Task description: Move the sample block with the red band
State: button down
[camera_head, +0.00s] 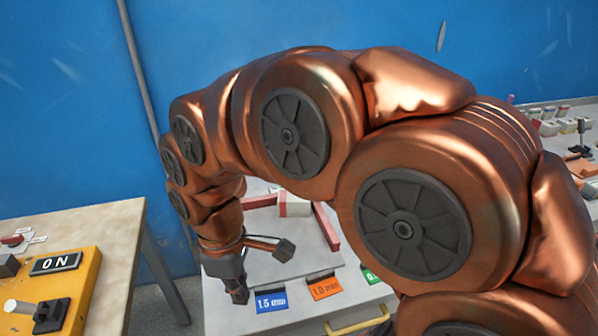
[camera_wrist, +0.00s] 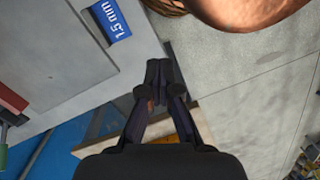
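In the head view a pale block (camera_head: 297,207) with a red strip along its left side stands on the grey table (camera_head: 222,311), between red bars (camera_head: 327,227). Part of this area is hidden behind my copper arm. My gripper (camera_head: 240,293) hangs pointing down near the table's front left edge, to the left of the blue label and apart from the block. In the wrist view my gripper (camera_wrist: 159,68) has its fingertips together with nothing visible between them. The block does not show clearly there.
Blue (camera_head: 271,301), orange (camera_head: 324,288) and green (camera_head: 371,275) labels line the table's front, above a yellow handle (camera_head: 357,322). A second table at left bears a yellow box (camera_head: 84,285) with an ON plate and lever. Small items stand at far right.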

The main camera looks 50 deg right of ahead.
jog(key=s+a+f+m, duration=0.2)
jog(key=s+m, duration=0.4)
jog(key=s, duration=0.1)
jog(key=shift+s+a+f+m+g, duration=0.25)
jog(key=shift+s+f+m+g, duration=0.05)
jog(key=shift+m, duration=0.1)
